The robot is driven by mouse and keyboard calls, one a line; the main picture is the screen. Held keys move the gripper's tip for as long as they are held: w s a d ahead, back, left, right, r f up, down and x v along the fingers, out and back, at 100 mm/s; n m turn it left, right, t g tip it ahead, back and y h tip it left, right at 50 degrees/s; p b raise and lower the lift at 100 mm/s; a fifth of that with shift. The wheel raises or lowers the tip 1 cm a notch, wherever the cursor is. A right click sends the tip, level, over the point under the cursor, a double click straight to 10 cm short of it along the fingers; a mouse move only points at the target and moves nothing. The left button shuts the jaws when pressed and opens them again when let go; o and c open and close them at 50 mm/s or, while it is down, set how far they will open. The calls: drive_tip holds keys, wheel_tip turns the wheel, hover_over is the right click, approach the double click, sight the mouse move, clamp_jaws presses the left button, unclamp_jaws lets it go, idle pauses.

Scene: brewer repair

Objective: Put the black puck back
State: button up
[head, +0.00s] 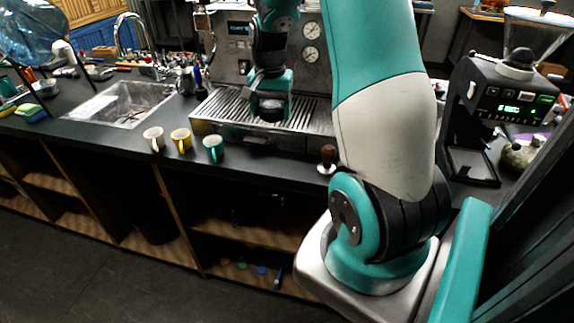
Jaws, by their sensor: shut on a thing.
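My gripper (268,92) hangs in front of the brewer (230,58), above its slotted drip tray (316,119). It is shut on a dark, round, flat thing, which I take for the black puck (270,109). The puck is at the lower end of the gripper, small in the picture. I cannot tell whether it touches the tray. My arm hides the right part of the brewer.
A wooden-handled tamper (327,159) stands at the front right. A sink (125,103) is at left, a grinder (500,105) at right.

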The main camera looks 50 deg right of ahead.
sight(287, 166)
drive_tip(key=s+d+r+m, duration=0.2)
drive_tip(key=r, duration=0.1)
drive_tip(key=shift+d+r, duration=0.15)
drive_tip(key=shift+d, duration=0.2)
drive_tip(key=f+p, duration=0.1)
drive_tip(key=f, duration=0.8)
drive_tip(key=f+p, duration=0.2)
drive_tip(key=f, duration=0.8)
drive_tip(key=shift+s+d+f, duration=0.1)
drive_tip(key=shift+s+f, duration=0.1)
drive_tip(key=shift+f, duration=0.05)
drive_tip(key=shift+f, duration=0.2)
drive_tip(key=o, duration=1.2)
drive_tip(key=shift+r, duration=0.15)
